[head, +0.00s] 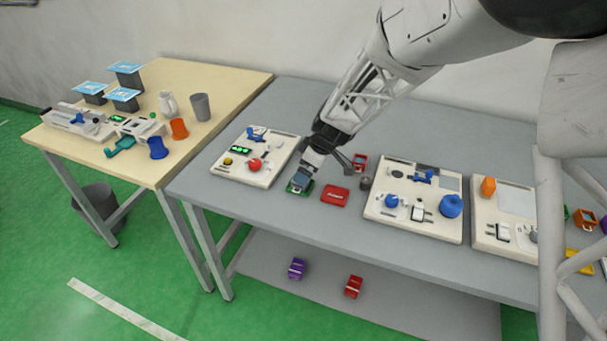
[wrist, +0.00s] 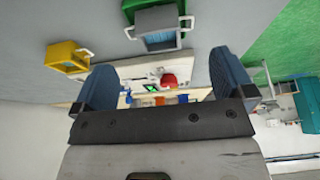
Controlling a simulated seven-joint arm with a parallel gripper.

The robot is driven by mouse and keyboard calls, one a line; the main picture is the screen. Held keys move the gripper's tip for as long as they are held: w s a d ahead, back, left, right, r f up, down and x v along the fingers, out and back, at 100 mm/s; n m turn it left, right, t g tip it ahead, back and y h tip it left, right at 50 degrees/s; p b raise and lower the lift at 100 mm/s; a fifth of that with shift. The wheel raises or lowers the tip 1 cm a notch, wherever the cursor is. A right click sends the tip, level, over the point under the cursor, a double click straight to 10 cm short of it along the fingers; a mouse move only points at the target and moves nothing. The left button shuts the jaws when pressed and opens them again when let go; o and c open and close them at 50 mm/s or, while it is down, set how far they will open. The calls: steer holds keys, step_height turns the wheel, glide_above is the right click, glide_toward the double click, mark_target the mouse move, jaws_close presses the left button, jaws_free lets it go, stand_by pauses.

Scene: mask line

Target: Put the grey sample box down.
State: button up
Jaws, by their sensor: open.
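A grey box (wrist: 142,22) with a pale handle and a teal inside shows at the top of the wrist view. It lies beyond the fingertips and apart from them. My gripper (wrist: 160,62) is open, with its two blue-grey fingers wide apart and nothing held between them. In the head view my gripper (head: 300,184) points down, low over the grey table, just right of the left panel. A small green patch shows at its fingertips. I cannot make out the grey box clearly in the head view.
A yellow box (wrist: 67,57) with a handle is left of the grey one. A red flat item (head: 335,196) lies right of my gripper, between the left panel (head: 225,165) and middle panel (head: 385,214). The table's front edge is close.

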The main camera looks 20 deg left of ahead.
steer(key=v, duration=0.6)
steer(key=shift+d, duration=0.15)
stand_by(0.8)
steer(key=s+d+r+m+t+h, duration=0.1)
steer(key=s+d+r+m, duration=0.25)
steer(key=d, duration=0.45)
steer(key=s+d+r+m, duration=0.2)
steer(key=s+d+r, duration=0.25)
steer(key=d, duration=0.35)
steer(key=s+d+r+m+t+h, duration=0.1)
steer(key=s+d+r+m, duration=0.3)
steer(key=d, duration=0.5)
steer(key=s+d+r+m+h, duration=0.2)
steer(key=s+d+m, duration=0.6)
steer(key=s+d, duration=0.8)
steer(key=shift+s+r+m+t+h, duration=0.35)
steer(key=shift+s+r, duration=0.15)
steer(key=shift+s, duration=0.5)
